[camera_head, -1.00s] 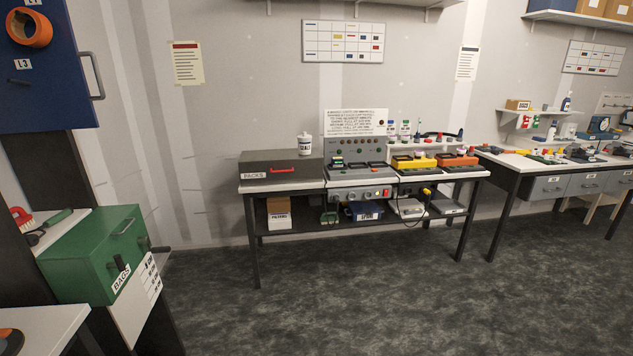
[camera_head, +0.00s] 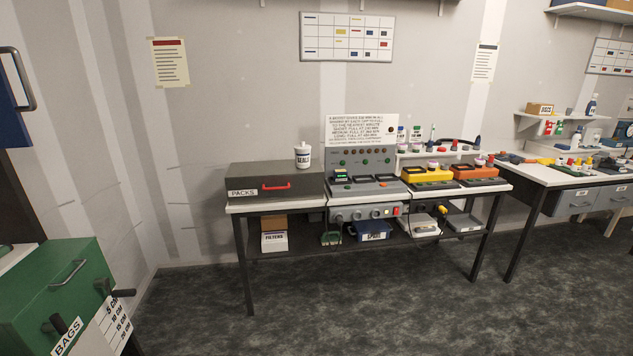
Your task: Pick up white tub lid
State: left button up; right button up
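A white tub (camera_head: 303,158) with a dark label stands upright on the grey PACKS box at the left of the bench. Its white lid (camera_head: 303,146) appears to be on top of the tub, though it is small at this distance. Neither of my grippers shows in the head view.
The grey PACKS box (camera_head: 243,186) has a red handle and sits on the bench (camera_head: 262,205). A grey control panel (camera_head: 361,172), a yellow unit (camera_head: 427,175) and an orange unit (camera_head: 474,174) stand to its right. A green BAGS box (camera_head: 40,275) is at the left. The floor ahead is clear.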

aim_at(302, 145)
jog(key=i+u, duration=0.1)
jog(key=i, duration=0.7)
jog(key=i+l+u, duration=0.1)
jog(key=i, duration=0.7)
jog(key=i+l+u, duration=0.15)
jog(key=i+u, duration=0.25)
jog(key=i+l+u, duration=0.8)
